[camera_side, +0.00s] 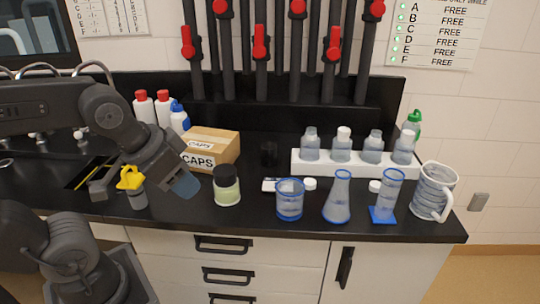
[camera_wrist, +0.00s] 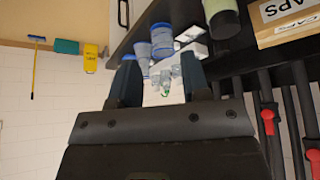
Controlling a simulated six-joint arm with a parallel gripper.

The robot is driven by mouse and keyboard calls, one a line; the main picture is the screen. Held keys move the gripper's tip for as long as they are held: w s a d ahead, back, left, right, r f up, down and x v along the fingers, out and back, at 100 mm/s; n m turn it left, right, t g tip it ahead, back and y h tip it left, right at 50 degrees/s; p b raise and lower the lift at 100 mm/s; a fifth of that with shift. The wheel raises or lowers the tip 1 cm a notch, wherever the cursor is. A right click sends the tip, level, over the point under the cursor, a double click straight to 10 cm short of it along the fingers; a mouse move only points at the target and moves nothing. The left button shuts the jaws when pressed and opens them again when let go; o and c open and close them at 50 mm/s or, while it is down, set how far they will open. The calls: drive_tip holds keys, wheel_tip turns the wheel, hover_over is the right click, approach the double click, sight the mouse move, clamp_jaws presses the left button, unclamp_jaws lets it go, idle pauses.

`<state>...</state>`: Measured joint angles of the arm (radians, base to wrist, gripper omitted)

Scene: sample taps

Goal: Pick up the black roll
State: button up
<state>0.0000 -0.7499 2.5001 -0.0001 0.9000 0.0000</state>
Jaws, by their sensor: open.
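The black roll (camera_side: 269,154) is a small dark cylinder standing upright on the black counter in the side view. It is behind the white card and to the right of the cardboard box, and is hard to pick out against the dark counter. I cannot make it out in the wrist view. My gripper (camera_side: 147,187) is at the left front of the counter, well left of the roll, next to a yellow-topped bottle (camera_side: 131,180). In the wrist view my gripper (camera_wrist: 160,82) has its two fingers wide apart, with nothing held between them.
A CAPS box (camera_side: 212,145) and a green jar with a black lid (camera_side: 227,187) stand between my gripper and the roll. A beaker (camera_side: 289,200), flask (camera_side: 338,198), cylinder (camera_side: 387,195) and jug (camera_side: 434,190) line the front right. A white rack (camera_side: 300,167) holds several bottles.

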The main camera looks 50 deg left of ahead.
drive_tip(key=o, duration=0.9)
drive_tip(key=n+g+y, duration=0.1)
drive_tip(key=n+y, duration=0.1)
drive_tip(key=n, duration=0.3)
hover_over(268, 145)
drive_tip(key=s+d, duration=0.3)
drive_tip(key=s, duration=0.1)
wheel_tip(268, 145, down, 4)
drive_tip(key=shift+g, duration=0.3)
drive_tip(key=x, duration=0.8)
drive_tip(key=shift+a+f, duration=0.3)
drive_tip(key=shift+a, duration=0.05)
drive_tip(key=shift+x, duration=2.8)
